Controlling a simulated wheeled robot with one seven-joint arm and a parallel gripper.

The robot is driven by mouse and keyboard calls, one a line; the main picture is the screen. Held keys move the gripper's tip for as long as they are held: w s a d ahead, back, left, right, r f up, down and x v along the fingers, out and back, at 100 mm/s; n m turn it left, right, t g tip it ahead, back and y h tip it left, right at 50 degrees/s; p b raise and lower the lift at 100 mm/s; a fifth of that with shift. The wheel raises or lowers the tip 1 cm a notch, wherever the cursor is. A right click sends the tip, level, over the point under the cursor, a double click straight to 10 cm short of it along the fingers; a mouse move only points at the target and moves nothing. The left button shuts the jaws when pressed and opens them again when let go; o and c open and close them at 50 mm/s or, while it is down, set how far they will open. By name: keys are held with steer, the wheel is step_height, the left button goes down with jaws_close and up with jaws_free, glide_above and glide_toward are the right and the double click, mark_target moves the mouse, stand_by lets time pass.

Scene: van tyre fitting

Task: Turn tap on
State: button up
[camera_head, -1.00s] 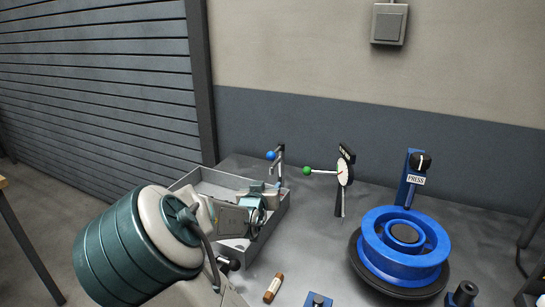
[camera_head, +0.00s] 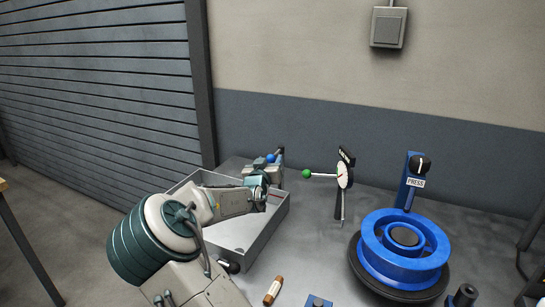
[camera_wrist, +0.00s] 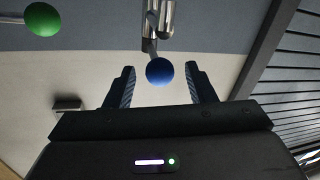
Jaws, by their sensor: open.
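The tap (camera_wrist: 163,22) has a metal body and a lever ending in a blue ball (camera_wrist: 160,71). In the head view the blue ball (camera_head: 270,158) stands at the back of the metal tray, and my gripper (camera_head: 268,170) hides most of the tap. In the wrist view my gripper (camera_wrist: 160,88) is open, with one finger on each side of the blue ball. The ball appears between or just beyond the fingertips, with a gap on both sides. I cannot tell the exact depth.
The grey metal tray (camera_head: 272,222) lies below my arm. To its right is a lever with a green ball (camera_head: 306,174) on a dial stand (camera_head: 344,178).

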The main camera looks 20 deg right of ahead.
mark_target(275, 154)
steer(key=shift+x, duration=2)
jaws_close()
